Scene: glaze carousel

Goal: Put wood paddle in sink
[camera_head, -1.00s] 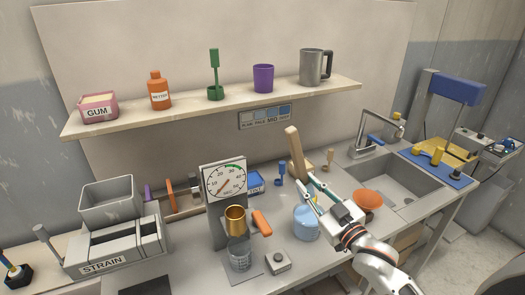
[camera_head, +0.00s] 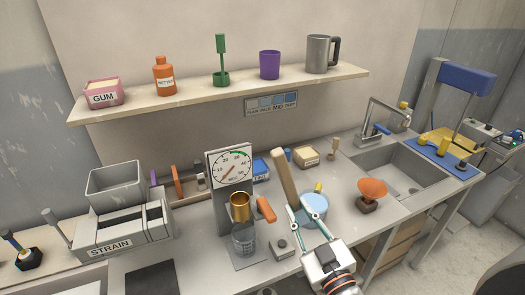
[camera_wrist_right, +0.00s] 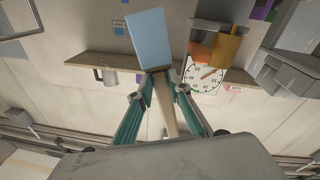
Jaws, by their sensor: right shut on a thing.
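The wood paddle (camera_head: 284,178) is a light wooden stick, tilted with its upper end toward the wall. My right gripper (camera_head: 307,208) is shut on it, above the counter. In the right wrist view the wooden shaft (camera_wrist_right: 165,108) runs between the fingers of my right gripper (camera_wrist_right: 160,88). My left gripper is not in view.
An orange bowl on a dark base (camera_head: 372,190) stands between my right gripper and the sink. A tap (camera_head: 377,118) rises behind the basin. A gauge (camera_head: 231,168), a gold cup (camera_head: 239,207) and a grey block (camera_head: 281,247) are left of the gripper.

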